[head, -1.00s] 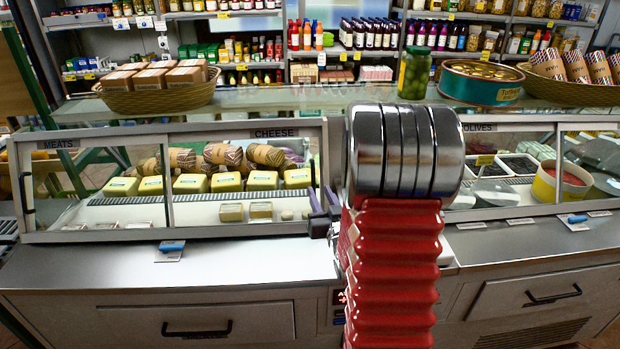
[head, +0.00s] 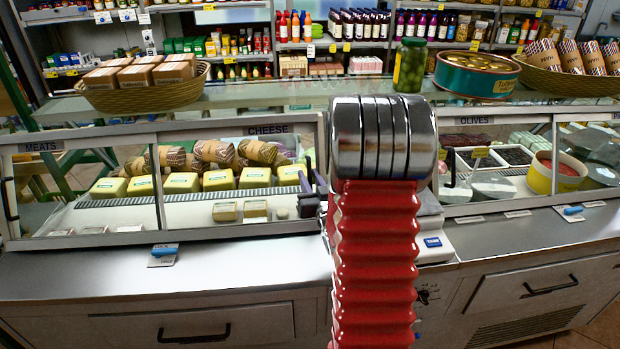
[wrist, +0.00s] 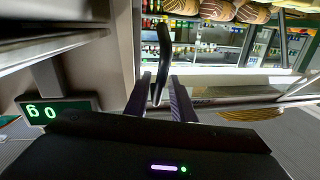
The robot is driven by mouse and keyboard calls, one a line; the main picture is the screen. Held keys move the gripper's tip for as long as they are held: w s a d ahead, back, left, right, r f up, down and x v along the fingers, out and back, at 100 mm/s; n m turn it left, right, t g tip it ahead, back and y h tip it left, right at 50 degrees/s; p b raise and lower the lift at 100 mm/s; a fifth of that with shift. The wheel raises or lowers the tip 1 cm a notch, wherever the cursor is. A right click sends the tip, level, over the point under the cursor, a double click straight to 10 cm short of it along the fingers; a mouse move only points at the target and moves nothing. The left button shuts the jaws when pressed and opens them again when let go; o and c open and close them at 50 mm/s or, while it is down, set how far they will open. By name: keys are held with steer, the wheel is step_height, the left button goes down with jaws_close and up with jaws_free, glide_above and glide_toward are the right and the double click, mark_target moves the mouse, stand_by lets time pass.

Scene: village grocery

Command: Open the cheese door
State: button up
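The cheese door is a framed glass pane (head: 235,190) in the counter, under the CHEESE label (head: 268,130). It looks shut, with yellow cheese blocks and wrapped rolls behind the glass. My gripper (head: 312,180) is at the right end of this pane, partly hidden by my arm. In the wrist view my gripper (wrist: 160,82) is open, with one finger on each side of a dark upright handle (wrist: 164,45). The handle's near end lies between the fingers, and gaps show beside it. Whether a finger touches it I cannot tell.
The MEATS pane (head: 85,195) is to the left and the OLIVES pane (head: 500,165) to the right. A scale (head: 434,243) stands just right of my arm. A basket of boxes (head: 145,97), a green jar (head: 410,66) and a round tin (head: 475,77) stand on the upper shelf.

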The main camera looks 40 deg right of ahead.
jaws_close()
steer(key=shift+w+a, duration=0.1)
stand_by(0.5)
